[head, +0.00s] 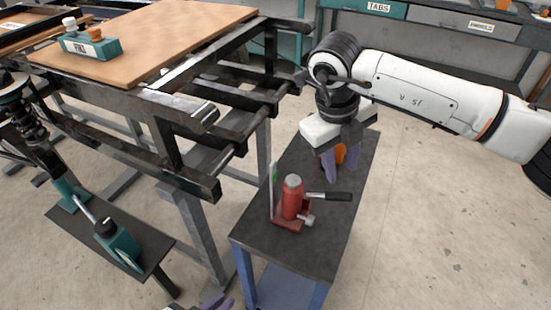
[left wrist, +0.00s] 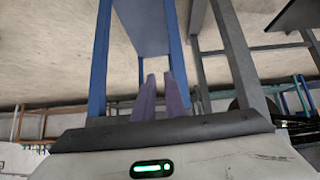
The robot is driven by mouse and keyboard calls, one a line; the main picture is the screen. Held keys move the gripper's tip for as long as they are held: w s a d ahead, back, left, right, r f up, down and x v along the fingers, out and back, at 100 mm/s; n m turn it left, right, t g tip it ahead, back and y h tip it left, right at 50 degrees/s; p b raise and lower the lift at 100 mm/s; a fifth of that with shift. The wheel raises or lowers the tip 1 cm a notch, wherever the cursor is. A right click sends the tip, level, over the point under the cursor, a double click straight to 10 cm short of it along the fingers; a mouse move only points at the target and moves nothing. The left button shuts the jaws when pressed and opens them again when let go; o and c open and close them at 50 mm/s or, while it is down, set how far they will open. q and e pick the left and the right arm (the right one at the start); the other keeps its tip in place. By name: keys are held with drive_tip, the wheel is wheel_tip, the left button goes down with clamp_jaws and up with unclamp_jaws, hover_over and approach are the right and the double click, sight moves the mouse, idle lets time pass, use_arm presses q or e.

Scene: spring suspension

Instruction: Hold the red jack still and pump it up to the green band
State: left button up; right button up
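The red jack (head: 292,200) stands upright on the dark top of a small bench (head: 315,240). It has a grey cap, a black-gripped handle (head: 335,196) reaching right, and a small grey knob at its base. A pale upright scale (head: 272,195) with a green band (head: 275,173) stands at its left. My right gripper (head: 340,172) points down over the bench behind the jack, purple fingers apart, not touching the jack. My left gripper (head: 220,302) barely shows at the bottom edge. In the left wrist view its purple fingers (left wrist: 161,78) are apart and empty, before the blue legs.
An orange thing (head: 341,153) shows by the right fingers; whether it lies between or behind them is unclear. A dark metal frame (head: 185,165) with a wooden board (head: 150,40) stands left of the bench. A teal part (head: 118,245) sits on a low dark plate. Floor is clear at right.

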use_arm(q)
drive_tip(key=w+d+r+m+g+h, duration=0.1)
drive_tip(key=w+d+r+m+h, duration=0.3)
drive_tip(key=w+d+r+m, duration=0.4)
wheel_tip(320, 180, up, 22)
drive_tip(key=r+m+g+y, duration=0.1)
drive_tip(key=m+g+y, duration=0.35)
drive_tip(key=m, duration=2.35)
hover_over(271, 177)
drive_tip(key=s+a, duration=0.1)
drive_tip(key=s, duration=0.2)
drive_tip(key=t+y, duration=0.1)
drive_tip(key=shift+y, duration=0.25)
drive_tip(key=x, duration=1)
drive_tip(key=shift+w+a+f, duration=0.1)
drive_tip(key=shift+w+f, duration=0.1)
drive_tip(key=shift+f, duration=0.15)
clamp_jaws()
